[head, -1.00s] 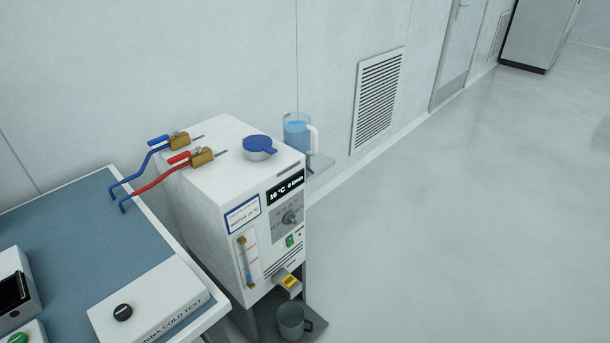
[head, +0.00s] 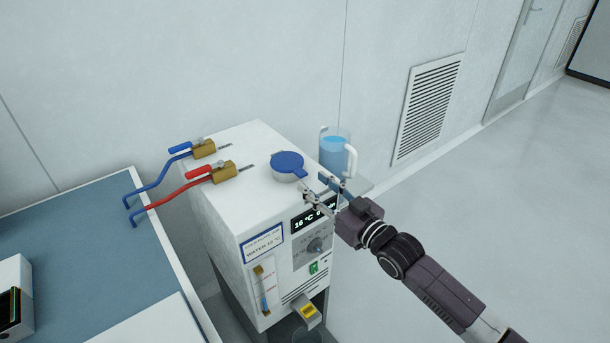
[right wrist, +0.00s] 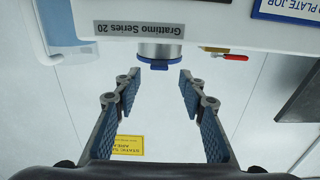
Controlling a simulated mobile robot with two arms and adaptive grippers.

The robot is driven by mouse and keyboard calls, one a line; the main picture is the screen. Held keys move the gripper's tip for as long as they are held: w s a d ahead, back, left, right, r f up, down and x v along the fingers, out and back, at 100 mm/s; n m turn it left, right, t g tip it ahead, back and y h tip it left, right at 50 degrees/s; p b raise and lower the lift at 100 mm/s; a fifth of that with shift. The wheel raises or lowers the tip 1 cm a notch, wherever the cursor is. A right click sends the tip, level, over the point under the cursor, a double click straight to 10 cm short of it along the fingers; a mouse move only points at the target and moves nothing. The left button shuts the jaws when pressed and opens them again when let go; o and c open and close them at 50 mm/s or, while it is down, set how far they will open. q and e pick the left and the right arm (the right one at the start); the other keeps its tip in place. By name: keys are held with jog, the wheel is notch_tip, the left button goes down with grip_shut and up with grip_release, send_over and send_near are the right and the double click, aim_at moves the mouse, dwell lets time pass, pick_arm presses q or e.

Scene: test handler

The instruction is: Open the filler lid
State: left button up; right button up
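The filler lid (head: 287,161) is a round blue cap with a tab at its front right. It lies shut on the filler neck on top of the white chiller (head: 236,200). In the right wrist view the lid's blue tab (right wrist: 160,67) shows beneath the silver neck (right wrist: 160,50), ahead of and between the fingers. My right gripper (head: 317,188) is at the chiller's front top edge, just in front of the tab. It also shows in the right wrist view (right wrist: 160,82), open, with nothing between its blue-padded fingers. My left gripper is not in view.
A jug of blue liquid (head: 334,155) stands right behind my right gripper. Brass valves with a blue handle (head: 181,149) and a red handle (head: 200,172) are on the chiller's left side. A blue-topped bench (head: 80,245) stands left. Open floor lies right.

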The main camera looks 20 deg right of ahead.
aim_at(304, 176)
jog(key=x, duration=0.4)
jog(key=shift+w, duration=0.3)
jog(key=shift+w+f, duration=0.1)
jog(key=shift+w, duration=0.05)
jog(key=shift+a, duration=0.1)
jog(key=shift+c, duration=0.5)
jog(key=c, duration=0.5)
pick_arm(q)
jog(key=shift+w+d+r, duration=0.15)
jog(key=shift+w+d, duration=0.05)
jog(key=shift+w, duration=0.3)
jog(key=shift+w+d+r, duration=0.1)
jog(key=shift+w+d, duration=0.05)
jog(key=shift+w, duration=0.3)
pick_arm(e)
grip_shut()
